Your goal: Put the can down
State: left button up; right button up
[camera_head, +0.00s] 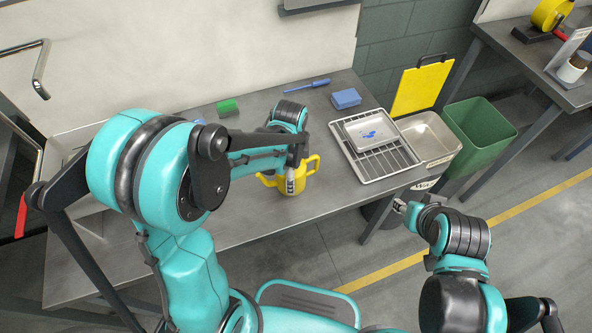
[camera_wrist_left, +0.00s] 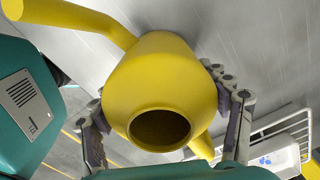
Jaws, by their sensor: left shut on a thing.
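The yellow can (camera_head: 309,167) has a round body with a dark round opening and a spout or handle on each side. It is over the grey table (camera_head: 232,226), partly hidden by my left gripper (camera_head: 292,180) in the head view. In the left wrist view the can (camera_wrist_left: 160,85) fills the middle, and the fingers of my left gripper (camera_wrist_left: 166,125) are on both sides of its body. I cannot tell whether its base touches the table. My right gripper (camera_head: 400,206) is off the table's right end, away from the can; its fingers are too small to read.
A wire rack (camera_head: 378,170) with a white tray (camera_head: 370,131) lies right of the can. A metal bin (camera_head: 430,138), yellow board (camera_head: 421,89) and green bin (camera_head: 481,133) stand beyond it. A blue block (camera_head: 346,98), blue tool (camera_head: 307,86) and green block (camera_head: 227,107) lie toward the back.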

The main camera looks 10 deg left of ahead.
pick_arm(q)
jog(key=shift+f, duration=0.1)
jog(key=shift+f, duration=0.15)
jog(key=o, duration=1.2)
jog(key=shift+o, duration=0.2)
